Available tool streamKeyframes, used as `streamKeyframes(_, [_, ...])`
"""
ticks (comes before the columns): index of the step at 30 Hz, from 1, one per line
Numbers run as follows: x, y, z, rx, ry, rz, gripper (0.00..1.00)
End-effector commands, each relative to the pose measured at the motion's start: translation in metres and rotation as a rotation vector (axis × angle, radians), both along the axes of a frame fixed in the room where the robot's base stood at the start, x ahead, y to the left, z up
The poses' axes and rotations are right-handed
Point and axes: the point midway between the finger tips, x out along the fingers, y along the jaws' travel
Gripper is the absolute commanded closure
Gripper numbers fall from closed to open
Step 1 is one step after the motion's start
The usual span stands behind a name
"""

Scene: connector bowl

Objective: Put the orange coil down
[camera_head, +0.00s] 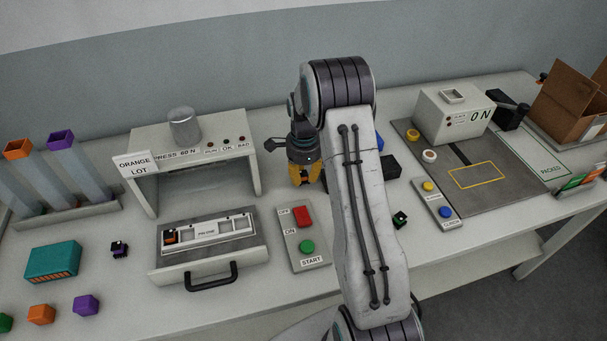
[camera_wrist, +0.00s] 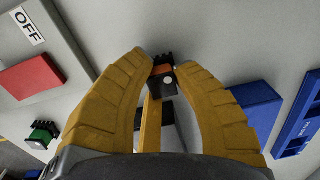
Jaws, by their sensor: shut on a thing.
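My gripper (camera_wrist: 163,68) is shut on the orange coil (camera_wrist: 164,68), a small black part with an orange band and a pale round spot, pinched between the yellow fingertips. In the head view my gripper (camera_head: 307,182) hangs above the table, between the press stand and my arm link. The coil cannot be made out there. From these views I cannot tell whether the coil touches the table. Another black and orange part (camera_head: 170,237) sits in the left end of the drawer fixture (camera_head: 208,246).
A control panel (camera_head: 302,236) with red and green buttons is in front of my gripper. A green and black part (camera_head: 400,219) lies right of my arm; a purple and black one (camera_head: 119,249) lies left. The press stand (camera_head: 193,138) is at left. Blue bins (camera_wrist: 255,103) are at right in the wrist view.

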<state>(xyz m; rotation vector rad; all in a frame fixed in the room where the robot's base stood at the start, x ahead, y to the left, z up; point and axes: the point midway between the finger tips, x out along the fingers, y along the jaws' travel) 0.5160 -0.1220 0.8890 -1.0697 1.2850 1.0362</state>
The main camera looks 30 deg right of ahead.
Motion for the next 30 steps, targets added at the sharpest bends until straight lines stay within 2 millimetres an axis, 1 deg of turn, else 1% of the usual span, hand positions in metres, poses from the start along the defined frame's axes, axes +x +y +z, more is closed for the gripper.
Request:
streamKeyframes(8, [0.0000, -0.0001, -0.0009, 0.000, 0.000, 0.000, 0.96])
streamKeyframes(12, [0.0000, -0.0001, -0.0050, 0.000, 0.000, 0.000, 0.96])
streamKeyframes(13, [0.0001, -0.0001, -0.0035, 0.000, 0.000, 0.000, 0.71])
streamKeyframes(19, [0.0000, -0.0001, -0.0031, 0.000, 0.000, 0.000, 0.53])
streamKeyframes(20, [0.0000, -0.0001, -0.0031, 0.000, 0.000, 0.000, 0.52])
streamKeyframes(26, [0.0000, -0.0001, -0.0029, 0.000, 0.000, 0.000, 0.52])
streamKeyframes(30, [0.0001, -0.0001, 0.0019, 0.000, 0.000, 0.000, 0.52])
